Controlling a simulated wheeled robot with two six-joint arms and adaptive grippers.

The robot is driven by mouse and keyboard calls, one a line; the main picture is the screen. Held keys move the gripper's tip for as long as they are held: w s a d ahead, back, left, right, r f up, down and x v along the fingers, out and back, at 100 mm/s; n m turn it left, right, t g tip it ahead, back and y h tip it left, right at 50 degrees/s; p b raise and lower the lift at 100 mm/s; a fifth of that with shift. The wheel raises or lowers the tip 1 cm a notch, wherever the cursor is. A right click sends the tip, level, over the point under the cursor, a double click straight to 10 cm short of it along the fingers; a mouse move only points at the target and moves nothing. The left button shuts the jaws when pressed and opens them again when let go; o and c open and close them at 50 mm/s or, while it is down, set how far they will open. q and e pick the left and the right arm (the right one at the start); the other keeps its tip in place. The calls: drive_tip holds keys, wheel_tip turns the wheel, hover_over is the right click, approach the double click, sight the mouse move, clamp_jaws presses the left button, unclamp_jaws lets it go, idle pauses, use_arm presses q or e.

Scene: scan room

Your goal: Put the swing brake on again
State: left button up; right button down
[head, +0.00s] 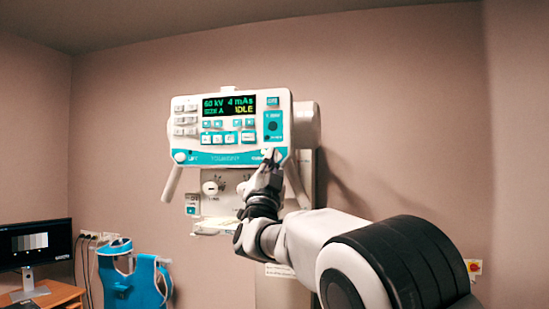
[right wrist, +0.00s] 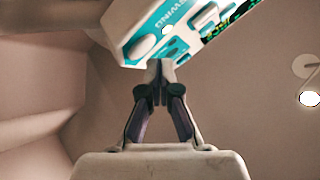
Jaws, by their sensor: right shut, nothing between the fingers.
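The white and teal control panel (head: 240,144) hangs in front of the wall, with a lit display (head: 229,105) reading 60 kV, 4 mAs and IDLE. My right gripper (head: 268,156) is at its lower right corner, partly covering the teal strip there. In the right wrist view the gripper (right wrist: 155,72) is shut and empty, with its tips at the panel's lower edge. A white oval button (right wrist: 143,47) lies beside the upside-down SWING lettering, just left of the tips. I cannot tell whether the tips touch the panel. My left gripper is not in view.
Another round white button (head: 180,156) is at the panel's lower left, above a white handle (head: 171,184). A monitor (head: 36,245) stands on a desk at the left, with a blue apron-like item (head: 135,280) beside it. A red button (head: 474,267) is on the right wall.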

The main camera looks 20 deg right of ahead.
drive_tip(key=shift+w+d, duration=0.25)
drive_tip(key=shift+w, duration=0.1)
idle(0.3)
drive_tip(key=shift+w+d, duration=0.2)
drive_tip(key=shift+w, duration=0.1)
idle(0.5)
drive_tip(key=shift+s, duration=0.1)
drive_tip(key=shift+s+a+f+b, duration=0.2)
drive_tip(key=shift+s+a+b, duration=0.1)
drive_tip(key=shift+b, duration=0.1)
drive_tip(key=shift+s+a+r, duration=0.2)
drive_tip(key=shift+s, duration=0.1)
